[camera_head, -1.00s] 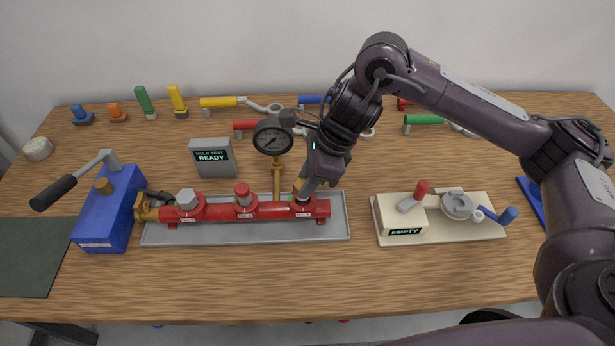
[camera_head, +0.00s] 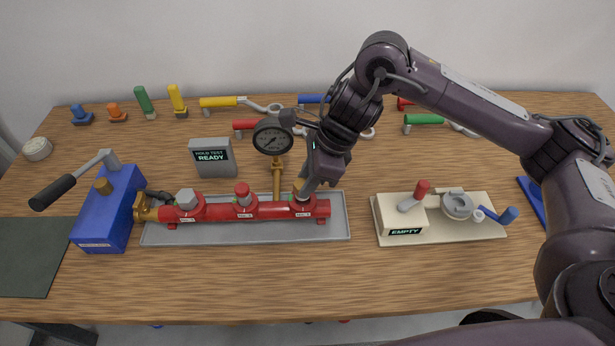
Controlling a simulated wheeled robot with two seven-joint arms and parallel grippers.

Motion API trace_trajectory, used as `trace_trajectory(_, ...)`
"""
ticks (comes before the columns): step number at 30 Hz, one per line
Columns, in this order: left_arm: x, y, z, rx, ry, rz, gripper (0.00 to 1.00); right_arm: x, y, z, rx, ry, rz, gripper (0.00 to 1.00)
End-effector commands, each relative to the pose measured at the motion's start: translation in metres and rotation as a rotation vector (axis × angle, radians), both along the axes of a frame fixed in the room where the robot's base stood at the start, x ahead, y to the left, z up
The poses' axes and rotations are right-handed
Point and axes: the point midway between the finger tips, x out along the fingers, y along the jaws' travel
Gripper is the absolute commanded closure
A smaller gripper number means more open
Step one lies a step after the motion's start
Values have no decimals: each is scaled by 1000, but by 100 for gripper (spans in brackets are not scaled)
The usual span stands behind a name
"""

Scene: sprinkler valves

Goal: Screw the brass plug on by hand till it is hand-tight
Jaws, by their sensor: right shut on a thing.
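The red manifold pipe (camera_head: 270,211) lies in a grey tray, with three ports along its top. The left port carries a grey hex plug (camera_head: 187,198) and the middle one a red cap (camera_head: 243,192). My right gripper (camera_head: 304,191) points down at the right-hand port (camera_head: 309,209) and is shut on the brass plug (camera_head: 299,185), which shows only as a small brass bit beside the fingers. The fingers hide most of the plug and its seat, so I cannot tell how deep it sits. My left gripper is not in view.
A pressure gauge (camera_head: 272,137) stands on a brass stem close behind the manifold. A blue pump (camera_head: 108,210) is at the left, a "READY" box (camera_head: 212,158) behind, and a cream fixture marked "EMPTY" (camera_head: 455,228) at the right. Several coloured-handled tools lie along the back.

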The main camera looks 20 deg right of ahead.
Motion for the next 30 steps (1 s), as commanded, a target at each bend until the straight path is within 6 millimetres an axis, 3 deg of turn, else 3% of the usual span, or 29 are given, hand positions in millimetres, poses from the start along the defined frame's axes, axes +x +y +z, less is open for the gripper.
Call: trace_trajectory(30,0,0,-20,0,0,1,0,0,0,-21,0,0,0,99)
